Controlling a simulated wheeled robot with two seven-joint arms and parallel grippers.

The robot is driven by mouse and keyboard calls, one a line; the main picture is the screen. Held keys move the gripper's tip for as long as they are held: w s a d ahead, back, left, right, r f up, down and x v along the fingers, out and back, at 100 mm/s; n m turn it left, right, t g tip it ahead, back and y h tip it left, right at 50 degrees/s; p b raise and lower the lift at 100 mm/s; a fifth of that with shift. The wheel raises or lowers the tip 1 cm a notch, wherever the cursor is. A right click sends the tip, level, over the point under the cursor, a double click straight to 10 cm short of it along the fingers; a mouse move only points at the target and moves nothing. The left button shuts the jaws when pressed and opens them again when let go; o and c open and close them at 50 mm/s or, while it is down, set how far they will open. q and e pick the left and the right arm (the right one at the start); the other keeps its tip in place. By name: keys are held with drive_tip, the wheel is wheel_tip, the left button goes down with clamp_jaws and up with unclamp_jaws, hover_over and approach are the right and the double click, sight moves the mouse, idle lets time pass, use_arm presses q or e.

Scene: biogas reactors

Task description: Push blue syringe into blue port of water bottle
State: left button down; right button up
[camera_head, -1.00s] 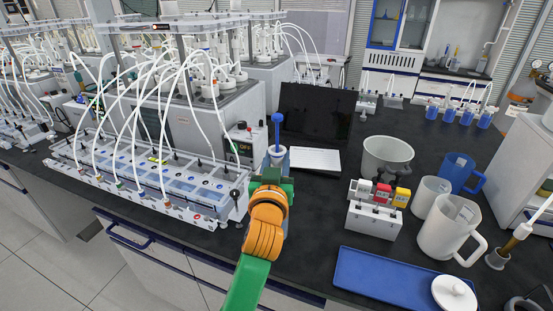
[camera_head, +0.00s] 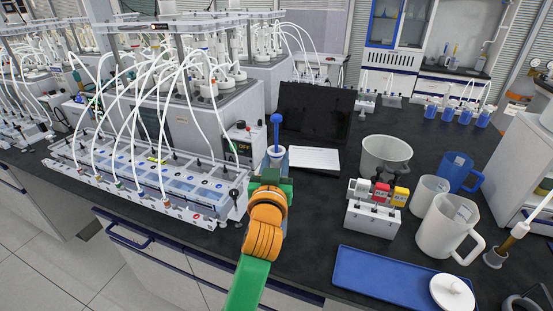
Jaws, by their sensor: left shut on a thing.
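My left gripper (camera_head: 271,183) is at the centre, in front of the grey machine's right end. It is shut on the blue syringe (camera_head: 277,134), which stands upright with its blue knob on top. Its lower part is hidden behind the green fingers. Several small bottles with blue lower parts (camera_head: 466,116) and thin tubes stand at the back right of the bench, far from the syringe. I cannot tell which is the water bottle, and no blue port can be made out. My right gripper is not in view.
The white rack with coloured blocks (camera_head: 372,220), grey bucket (camera_head: 386,155), jugs (camera_head: 447,232) and blue tray (camera_head: 385,278) stand right. Tubed reactor equipment (camera_head: 180,130) fills the left.

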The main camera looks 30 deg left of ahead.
use_arm(q)
drive_tip(key=shift+f+b, duration=0.65)
drive_tip(key=shift+f, duration=0.3)
idle(1.2)
drive_tip(key=shift+c, duration=2.3)
unclamp_jaws()
